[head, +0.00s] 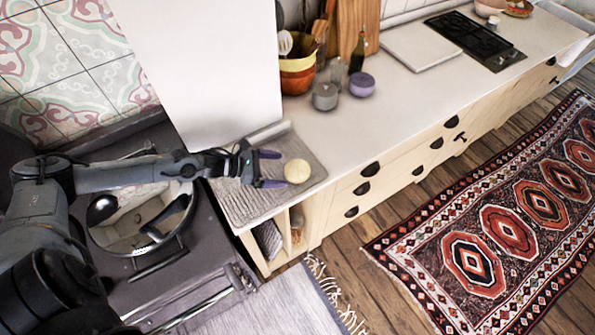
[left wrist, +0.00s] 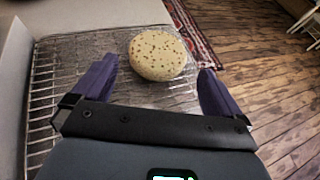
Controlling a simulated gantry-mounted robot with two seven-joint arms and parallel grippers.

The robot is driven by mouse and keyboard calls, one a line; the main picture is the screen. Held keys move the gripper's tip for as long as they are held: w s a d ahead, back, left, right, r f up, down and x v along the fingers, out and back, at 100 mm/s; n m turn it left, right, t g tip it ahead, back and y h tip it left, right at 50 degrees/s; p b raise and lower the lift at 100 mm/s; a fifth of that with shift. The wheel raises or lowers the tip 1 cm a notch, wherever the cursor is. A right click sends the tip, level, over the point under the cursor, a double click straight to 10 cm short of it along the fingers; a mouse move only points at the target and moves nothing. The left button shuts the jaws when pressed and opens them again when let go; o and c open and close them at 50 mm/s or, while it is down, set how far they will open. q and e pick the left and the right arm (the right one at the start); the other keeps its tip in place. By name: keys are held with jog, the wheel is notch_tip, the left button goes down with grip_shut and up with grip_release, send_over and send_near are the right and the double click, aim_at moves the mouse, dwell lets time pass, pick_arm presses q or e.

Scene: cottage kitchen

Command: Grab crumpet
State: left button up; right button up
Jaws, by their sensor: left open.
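The crumpet (head: 297,171) is round, pale and flat, and lies on a wire rack (head: 233,199) at the near left end of the counter. My left gripper (head: 270,169) is open, with its purple fingers pointing at the crumpet from the left. In the left wrist view the crumpet (left wrist: 157,56) shows a speckled top and lies ahead of and between the two fingertips (left wrist: 157,78). The fingers appear not to touch it. My right gripper is not in view.
A tall white panel (head: 205,70) stands behind the rack. A steel pan (head: 140,225) sits on the dark stove at left. A glass jar (head: 325,96), a purple jar (head: 361,84) and an orange bowl (head: 297,78) stand behind. The counter right of the rack is clear.

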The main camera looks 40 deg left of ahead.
aim_at(295, 169)
pick_arm(q)
jog(key=shift+r+x, duration=0.15)
jog(key=shift+x, duration=0.95)
jog(key=shift+r+x, duration=0.15)
jog(key=shift+x, duration=1.75)
jog(key=shift+a, duration=0.1)
jog(key=c, duration=0.5)
jog(key=shift+c, duration=0.2)
jog(key=shift+r, duration=0.1)
